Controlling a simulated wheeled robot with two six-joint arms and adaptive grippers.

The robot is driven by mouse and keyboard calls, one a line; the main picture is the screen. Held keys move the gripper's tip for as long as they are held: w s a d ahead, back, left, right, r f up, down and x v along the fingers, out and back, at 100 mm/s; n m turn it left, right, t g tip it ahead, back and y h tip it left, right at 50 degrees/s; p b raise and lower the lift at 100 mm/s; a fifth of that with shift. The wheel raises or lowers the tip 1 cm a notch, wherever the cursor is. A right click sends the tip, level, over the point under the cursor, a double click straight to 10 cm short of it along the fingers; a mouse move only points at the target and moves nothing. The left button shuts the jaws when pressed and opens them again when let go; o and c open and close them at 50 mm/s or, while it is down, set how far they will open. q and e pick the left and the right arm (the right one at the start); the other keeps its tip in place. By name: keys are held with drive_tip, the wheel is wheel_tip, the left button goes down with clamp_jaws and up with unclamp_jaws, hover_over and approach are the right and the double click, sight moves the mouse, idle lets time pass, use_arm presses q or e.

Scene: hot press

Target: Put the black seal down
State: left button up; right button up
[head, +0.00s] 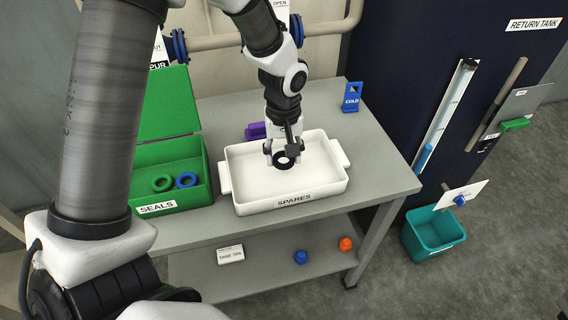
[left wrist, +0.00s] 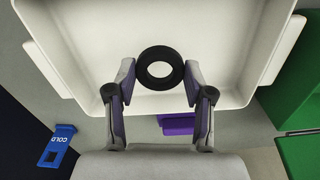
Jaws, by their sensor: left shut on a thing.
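My left gripper (head: 282,156) is over the white tray labelled SPARES (head: 312,189), towards its back wall. It is shut on the black seal (head: 282,165), a thick dark ring. In the left wrist view the black seal (left wrist: 160,56) sits between the two fingertips, with the white tray floor (left wrist: 100,25) behind it. I cannot tell whether the seal touches the tray floor. The tray looks otherwise empty. My right gripper is not in view.
A green SEALS box (head: 172,196) with its lid open stands left of the tray, holding a green ring (head: 161,184) and a blue ring (head: 186,180). A purple object (head: 256,131) lies behind the tray. A blue COLD stand (head: 352,97) is at the back right.

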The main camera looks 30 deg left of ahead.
sight(284, 174)
use_arm(q)
wheel_tip(284, 174, down, 5)
drive_tip(key=shift+w+a+r, duration=0.1)
drive_tip(key=shift+w+a, duration=0.05)
drive_tip(key=shift+r, duration=0.1)
drive_tip(key=o, duration=1)
drive_tip(key=shift+f, duration=0.2)
wheel_tip(284, 174, up, 12)
drive_tip(key=shift+r, duration=0.2)
